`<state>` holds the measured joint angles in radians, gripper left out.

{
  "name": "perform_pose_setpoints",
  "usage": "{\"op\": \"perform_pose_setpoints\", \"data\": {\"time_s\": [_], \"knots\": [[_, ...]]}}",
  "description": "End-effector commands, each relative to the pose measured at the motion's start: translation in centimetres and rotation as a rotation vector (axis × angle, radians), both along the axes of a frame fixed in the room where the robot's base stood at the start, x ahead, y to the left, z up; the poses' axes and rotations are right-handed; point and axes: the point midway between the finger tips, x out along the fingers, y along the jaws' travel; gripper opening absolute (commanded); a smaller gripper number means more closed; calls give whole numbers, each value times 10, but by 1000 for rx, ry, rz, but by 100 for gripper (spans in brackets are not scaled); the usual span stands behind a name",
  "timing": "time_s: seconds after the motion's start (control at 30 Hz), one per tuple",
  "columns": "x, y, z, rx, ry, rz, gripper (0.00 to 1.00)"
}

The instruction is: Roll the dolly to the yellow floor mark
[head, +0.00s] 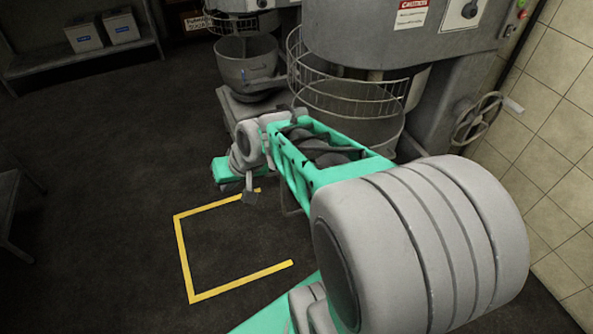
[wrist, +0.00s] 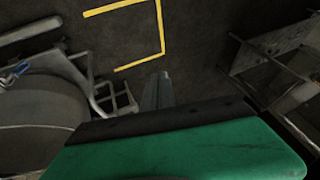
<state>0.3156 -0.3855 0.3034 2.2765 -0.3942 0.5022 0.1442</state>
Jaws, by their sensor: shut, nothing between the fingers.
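The yellow floor mark (head: 241,281) is a square outline on the dark floor, left of my arm in the head view. The part I see inside it is bare. It also shows at the top of the wrist view (wrist: 161,28). My gripper (head: 250,198) points down over the mark's far right corner, shut and empty; its fingers also show in the wrist view (wrist: 160,90). A grey metal frame (wrist: 118,100) beside a large round bowl (wrist: 40,118) may be the dolly. In the head view my arm hides most of that area.
A large mixer (head: 385,35) with a wire guard stands behind my arm, and a smaller mixer (head: 245,65) stands farther back. A handwheel (head: 478,118) is at right, near the tiled wall (head: 560,150). A shelf with white boxes (head: 83,36) is far left.

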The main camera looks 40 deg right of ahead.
Motion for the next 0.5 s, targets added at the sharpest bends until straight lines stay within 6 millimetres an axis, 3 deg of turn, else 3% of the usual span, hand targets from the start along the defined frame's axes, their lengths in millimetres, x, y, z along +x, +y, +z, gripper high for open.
{"op": "perform_pose_setpoints", "data": {"time_s": [0.03,0.13,0.2,0.33,0.4,0.5], "knots": [[23,-18,-75,108,-43,-88,0],[66,-54,-133,357,-191,-271,0],[86,-93,-167,546,-312,-428,0],[89,-186,-211,880,-561,-736,0],[76,-233,-225,1022,-681,-874,0],[55,-279,-235,1156,-807,-1004,0]]}}
